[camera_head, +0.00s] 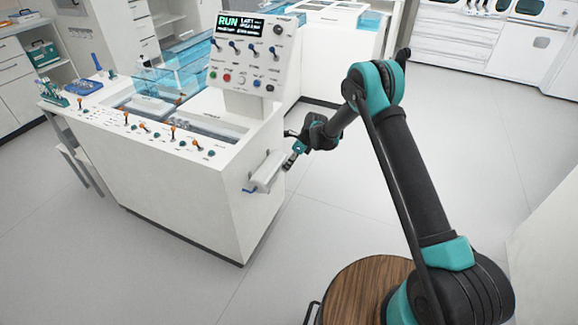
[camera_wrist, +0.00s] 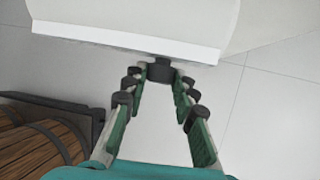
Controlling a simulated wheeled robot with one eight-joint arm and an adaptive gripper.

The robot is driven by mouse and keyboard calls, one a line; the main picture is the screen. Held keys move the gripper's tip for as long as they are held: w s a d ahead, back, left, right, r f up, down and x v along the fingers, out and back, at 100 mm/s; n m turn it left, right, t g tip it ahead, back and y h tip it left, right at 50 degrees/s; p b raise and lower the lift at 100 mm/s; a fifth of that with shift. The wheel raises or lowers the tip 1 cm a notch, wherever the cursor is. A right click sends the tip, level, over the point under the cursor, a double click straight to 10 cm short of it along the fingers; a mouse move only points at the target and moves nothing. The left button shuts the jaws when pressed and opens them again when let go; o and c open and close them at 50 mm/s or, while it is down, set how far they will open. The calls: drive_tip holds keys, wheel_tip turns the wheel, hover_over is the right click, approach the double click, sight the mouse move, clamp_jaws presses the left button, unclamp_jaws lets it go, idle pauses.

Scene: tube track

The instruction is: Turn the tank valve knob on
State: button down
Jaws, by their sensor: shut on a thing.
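A white tank (camera_head: 264,174) is mounted on the side of the white bench, with a small blue part (camera_head: 249,190) at its lower left end. In the wrist view the pale tank (camera_wrist: 130,22) fills the top of the picture. A dark knob (camera_wrist: 161,72) sticks out below its edge. My gripper (camera_head: 292,160) is at the right end of the tank. In the wrist view my gripper (camera_wrist: 160,77) has its fingertips on both sides of the knob, shut on it. In the head view the knob is too small and covered to make out.
The white bench (camera_head: 200,205) carries a control panel with a RUN display (camera_head: 246,26) and rows of small switches. A wooden barrel-like thing (camera_wrist: 38,145) and a dark bar lie at the left of the wrist view. The floor (camera_head: 470,130) to the right is clear.

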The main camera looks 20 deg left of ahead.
drive_tip(key=shift+w+f+m+g+y, duration=0.1)
drive_tip(key=shift+w+m+g+y, duration=0.1)
drive_tip(key=shift+g, duration=0.7)
drive_tip(key=shift+w+f+m+g+y, duration=0.1)
drive_tip(key=shift+m+g, duration=0.1)
drive_tip(key=shift+g, duration=0.7)
drive_tip(key=shift+w+m+g+y, duration=0.1)
drive_tip(key=shift+w+m+g, duration=0.1)
drive_tip(key=shift+g, duration=0.7)
drive_tip(key=c, duration=1.2)
unclamp_jaws()
drive_tip(key=shift+d, duration=0.1)
drive_tip(key=v, duration=1.1)
drive_tip(key=shift+w+d+r, duration=0.15)
drive_tip(key=shift+w+r, duration=0.1)
drive_tip(key=shift+w, duration=0.05)
